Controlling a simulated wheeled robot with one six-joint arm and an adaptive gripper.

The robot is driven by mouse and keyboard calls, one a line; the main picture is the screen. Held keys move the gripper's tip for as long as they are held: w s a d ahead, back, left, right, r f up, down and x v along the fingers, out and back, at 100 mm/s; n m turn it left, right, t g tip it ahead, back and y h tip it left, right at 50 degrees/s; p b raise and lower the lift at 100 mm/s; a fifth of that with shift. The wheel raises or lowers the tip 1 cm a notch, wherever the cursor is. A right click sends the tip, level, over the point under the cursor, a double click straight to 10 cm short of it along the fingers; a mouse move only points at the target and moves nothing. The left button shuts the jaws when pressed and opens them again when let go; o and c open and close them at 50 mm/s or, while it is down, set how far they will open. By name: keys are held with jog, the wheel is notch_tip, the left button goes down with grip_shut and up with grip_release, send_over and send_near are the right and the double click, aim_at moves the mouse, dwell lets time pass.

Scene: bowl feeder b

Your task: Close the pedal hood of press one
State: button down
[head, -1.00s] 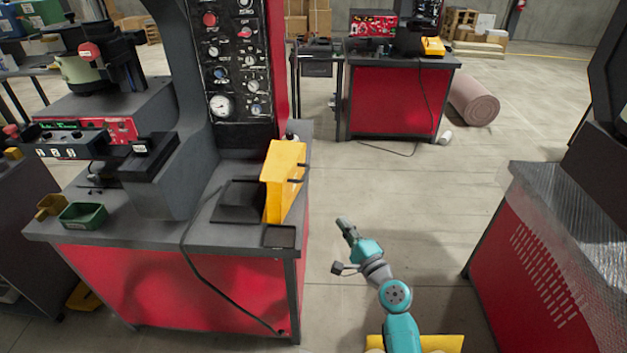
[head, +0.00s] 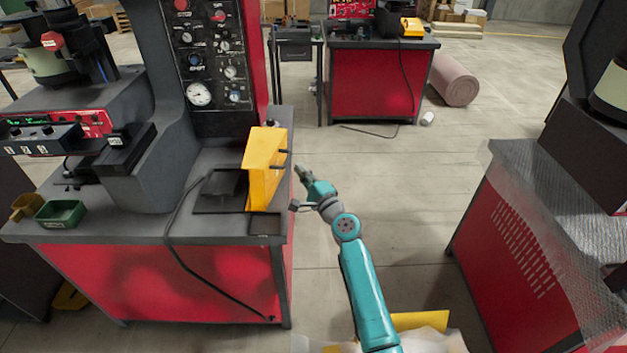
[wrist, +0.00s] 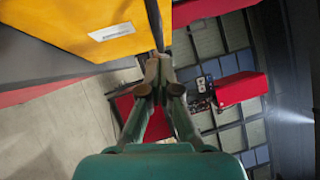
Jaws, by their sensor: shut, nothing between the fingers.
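The yellow pedal hood (head: 264,170) stands raised, upright on its edge, on the grey top of the press one bench, near its right edge. A dark flat pedal plate (head: 222,188) lies uncovered to its left. My gripper (head: 300,170) is shut and empty, just to the right of the hood at about its mid height. In the wrist view the shut fingertips (wrist: 157,62) are close beside the yellow hood (wrist: 75,28), which fills the upper left. I cannot tell whether the fingertips touch the hood.
The press column with its gauge panel (head: 215,60) rises behind the hood. A green bin (head: 62,214) sits at the bench's front left. Another red bench (head: 520,240) stands at the right, with open floor (head: 410,185) between. A cable runs down the bench front.

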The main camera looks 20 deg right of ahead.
aim_at(263, 159)
jog(key=shift+w+a+r, duration=0.3)
jog(key=shift+w+a, duration=0.2)
jog(key=shift+a, duration=0.25)
jog(key=shift+a+r, duration=0.15)
jog(key=shift+w+a+r+n+g, duration=0.3)
jog(key=shift+a+r+n, duration=0.3)
jog(key=shift+a+r, duration=0.15)
jog(key=shift+w+a+r+n+g, duration=0.2)
jog(key=shift+a+r+n+g, duration=0.1)
jog(key=shift+a+r+n, duration=0.35)
jog(key=a+r+n, duration=0.1)
jog(key=w+a+r+n+g, duration=0.1)
jog(key=a, duration=0.1)
jog(key=a+r+n, duration=0.1)
jog(key=a, duration=0.1)
jog(key=shift+w+a+r+g+h, duration=0.25)
jog(key=shift+w+g+h, duration=0.05)
jog(key=shift+w+g, duration=0.1)
jog(key=w+a+f+n+g+h, duration=0.2)
jog(key=w+a+n+h, duration=0.1)
jog(key=a, duration=0.7)
jog(key=w+a+f+n+g+h, duration=0.2)
jog(key=a+n, duration=0.3)
jog(key=a, duration=0.5)
jog(key=shift+w+a+f+g+h, duration=0.15)
jog(key=shift+w+f+g+h, duration=0.15)
jog(key=shift+w+f+h, duration=0.4)
